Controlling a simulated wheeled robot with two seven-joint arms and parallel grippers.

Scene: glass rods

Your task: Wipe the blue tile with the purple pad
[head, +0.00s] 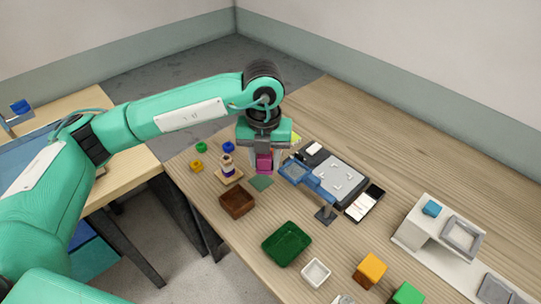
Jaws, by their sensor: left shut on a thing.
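My left gripper (264,168) points down over the table, shut on the purple pad (264,160), which shows as a magenta block between its fingers. A flat dark teal-green square (262,183) lies on the table just below the pad. The pad appears above it; I cannot tell if they touch. A blue square piece with a paler middle (294,171) is just right of the gripper. I cannot tell for sure which of these two is the blue tile. My right gripper is not in view.
A brown box (237,202), green tray (287,244) and white bowl (316,273) stand in front. A wooden stand with a ringed peg (228,171) is left of the gripper. A grey device (335,176) is right. Orange (370,270) and green (407,293) blocks are near the front edge.

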